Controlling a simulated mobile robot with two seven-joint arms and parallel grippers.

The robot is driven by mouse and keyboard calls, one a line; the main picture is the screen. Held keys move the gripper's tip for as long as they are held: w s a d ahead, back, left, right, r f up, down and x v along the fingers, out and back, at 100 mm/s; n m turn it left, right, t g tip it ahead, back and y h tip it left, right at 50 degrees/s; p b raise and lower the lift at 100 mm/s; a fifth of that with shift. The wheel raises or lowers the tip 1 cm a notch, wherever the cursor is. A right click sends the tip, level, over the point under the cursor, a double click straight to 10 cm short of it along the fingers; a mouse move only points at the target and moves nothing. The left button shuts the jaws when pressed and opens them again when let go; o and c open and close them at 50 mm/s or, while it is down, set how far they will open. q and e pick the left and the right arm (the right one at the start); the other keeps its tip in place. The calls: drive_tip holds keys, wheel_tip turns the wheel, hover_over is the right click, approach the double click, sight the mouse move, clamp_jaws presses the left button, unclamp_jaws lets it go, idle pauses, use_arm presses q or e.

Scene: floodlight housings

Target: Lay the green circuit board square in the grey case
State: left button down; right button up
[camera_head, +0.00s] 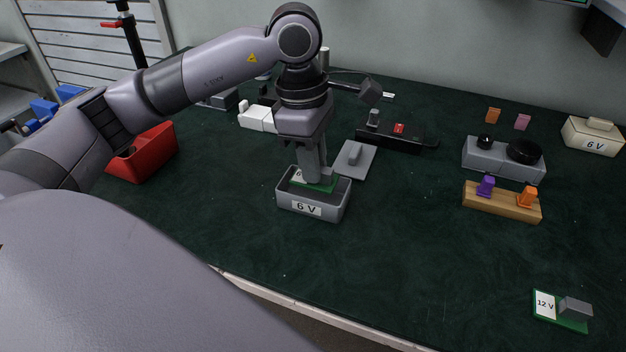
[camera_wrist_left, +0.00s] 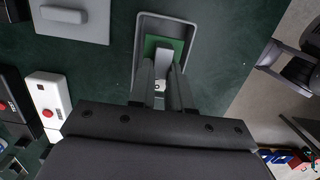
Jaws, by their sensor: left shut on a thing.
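The grey case (camera_head: 313,208) stands on the dark green bench top with a "6 V" label on its front; it also shows in the left wrist view (camera_wrist_left: 140,60). The green circuit board (camera_head: 327,187) is inside the case opening; its green surface and grey block show in the left wrist view (camera_wrist_left: 177,46). My left gripper (camera_head: 318,178) points down into the case, shut on the board's grey block. Fingers and case walls partly hide the board, so I cannot tell whether it touches the case floor. My right gripper is not in view.
A grey lid (camera_head: 355,160) lies right behind the case. A second green board marked 12 V (camera_head: 560,311) lies at the front right. A wooden block with pegs (camera_head: 500,203), a grey box with black knobs (camera_head: 500,160) and a red bin (camera_head: 150,155) stand around. The bench before the case is clear.

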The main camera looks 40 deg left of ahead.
use_arm(q)
wheel_tip(320, 180, down, 4)
drive_tip(key=shift+f, duration=0.15)
drive_tip(key=shift+f, duration=0.15)
drive_tip(key=c, duration=1.1)
unclamp_jaws()
drive_tip(key=shift+o, duration=0.2)
